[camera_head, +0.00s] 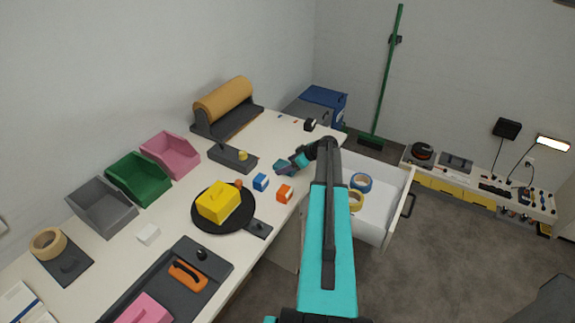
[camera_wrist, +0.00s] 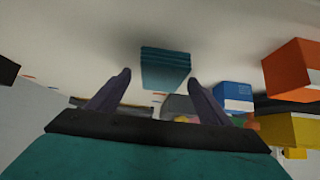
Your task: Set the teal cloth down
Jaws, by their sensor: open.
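The teal cloth (camera_wrist: 165,68) is a small folded stack with several layers. In the wrist view it lies against the pale table surface, just beyond my fingertips. In the head view the teal cloth (camera_head: 282,168) shows as a small patch at the tip of my gripper (camera_head: 296,163), near the table's right edge. My gripper (camera_wrist: 158,80) is open, its two dark fingers spread apart. The cloth appears clear of both fingers, with nothing gripped. My arm hides part of the table edge in the head view.
A blue-and-white box (camera_head: 261,182) and an orange box (camera_head: 285,194) stand close by the cloth. A black pan (camera_head: 236,225) holds a yellow block (camera_head: 218,202). A dark tool holder (camera_head: 232,158) lies behind. An open white drawer (camera_head: 376,217) with tape rolls is to the right.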

